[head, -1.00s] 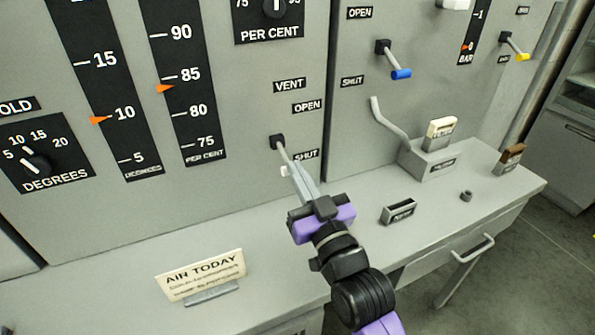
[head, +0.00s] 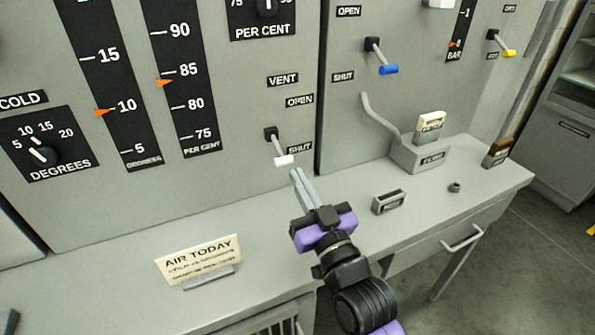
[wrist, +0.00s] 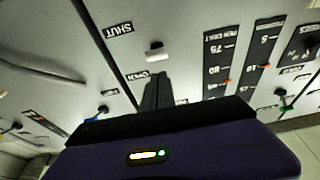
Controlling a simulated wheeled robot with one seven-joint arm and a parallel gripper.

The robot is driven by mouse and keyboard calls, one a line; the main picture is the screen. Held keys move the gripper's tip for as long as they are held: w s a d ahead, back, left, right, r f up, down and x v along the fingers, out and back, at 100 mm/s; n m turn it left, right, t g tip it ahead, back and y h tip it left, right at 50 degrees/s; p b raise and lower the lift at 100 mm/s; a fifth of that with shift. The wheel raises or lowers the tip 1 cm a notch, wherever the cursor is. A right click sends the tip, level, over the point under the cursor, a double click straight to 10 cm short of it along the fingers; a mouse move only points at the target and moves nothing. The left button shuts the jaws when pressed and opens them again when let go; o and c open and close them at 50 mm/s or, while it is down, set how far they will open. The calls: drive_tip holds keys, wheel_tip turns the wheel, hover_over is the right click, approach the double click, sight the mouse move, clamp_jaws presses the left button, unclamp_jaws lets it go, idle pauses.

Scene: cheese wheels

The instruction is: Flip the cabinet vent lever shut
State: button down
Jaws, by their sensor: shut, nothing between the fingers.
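The vent lever (head: 284,160) has a black pivot and a white tip. It sits on the grey cabinet panel under the VENT (head: 283,80) and OPEN (head: 299,100) labels. It points down and to the right, with its tip just below and left of the SHUT label (head: 299,149). In the wrist view its white tip (wrist: 154,52) shows beyond my fingers. My gripper (head: 297,172) is shut and empty, its fingertips just below the lever tip with a small gap in the head view.
A blue-tipped lever (head: 388,69) and a yellow-tipped lever (head: 508,52) are on the right panel. A curved pipe rises from a grey block (head: 421,155) on the counter. The AIR TODAY sign (head: 199,259) stands at the front left. The counter under my gripper is otherwise mostly clear.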

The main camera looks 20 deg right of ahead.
drive_tip(key=f, duration=0.1)
drive_tip(key=s+f+b, duration=0.1)
drive_tip(key=f, duration=0.1)
drive_tip(key=s+f+b, duration=0.1)
drive_tip(key=f, duration=0.1)
drive_tip(key=shift+s+f, duration=0.15)
drive_tip(key=shift+f, duration=0.05)
